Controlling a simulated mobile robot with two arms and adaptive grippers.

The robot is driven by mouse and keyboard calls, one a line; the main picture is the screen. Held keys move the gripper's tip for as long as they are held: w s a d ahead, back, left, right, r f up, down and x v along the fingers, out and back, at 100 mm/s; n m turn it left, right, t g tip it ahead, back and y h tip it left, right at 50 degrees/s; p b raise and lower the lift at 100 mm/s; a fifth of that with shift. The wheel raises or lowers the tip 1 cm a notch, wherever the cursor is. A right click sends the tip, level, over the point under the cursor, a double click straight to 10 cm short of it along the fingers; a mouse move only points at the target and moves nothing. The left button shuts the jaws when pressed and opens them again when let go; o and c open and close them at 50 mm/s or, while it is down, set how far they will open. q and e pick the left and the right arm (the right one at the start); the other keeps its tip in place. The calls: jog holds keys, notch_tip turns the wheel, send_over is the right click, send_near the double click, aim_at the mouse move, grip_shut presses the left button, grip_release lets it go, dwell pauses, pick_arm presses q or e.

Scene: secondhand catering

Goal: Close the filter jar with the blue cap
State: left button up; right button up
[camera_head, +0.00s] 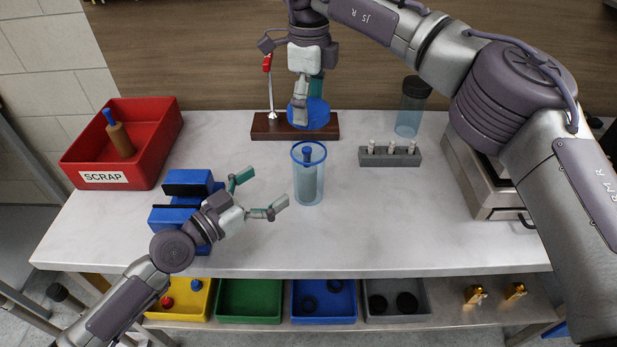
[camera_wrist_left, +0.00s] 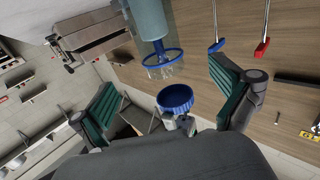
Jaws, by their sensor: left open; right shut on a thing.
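The filter jar (camera_head: 309,188) is a clear blue-tinted cylinder with a blue rim, upright on the table, with a grey blue-topped filter (camera_head: 307,168) inside. The jar's rim also shows in the left wrist view (camera_wrist_left: 163,57). My right gripper (camera_head: 308,100) is shut on the round blue cap (camera_head: 313,116), held up apart from the jar. The cap also shows in the left wrist view (camera_wrist_left: 175,98), in line with the jar's open end. My left gripper (camera_head: 259,192) is open and empty to the left of the jar, not touching it.
A red scrap bin (camera_head: 155,160) holds a brown filter. A wooden-based stand (camera_head: 265,128), a grey rack (camera_head: 372,158), a dark-lidded jar (camera_head: 409,120) and a metal appliance (camera_head: 480,190) stand behind and right. The front table is clear.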

pick_arm(q)
jog(key=x, duration=1.2)
jog(key=shift+s, duration=0.1)
jog(key=c, duration=1.7)
jog(key=shift+c, duration=0.3)
pick_arm(e)
send_over(309, 148)
jog(key=shift+w+f, duration=0.1)
jog(key=shift+f, duration=2.35)
jog(key=shift+f, duration=0.85)
jog(key=shift+f, duration=0.55)
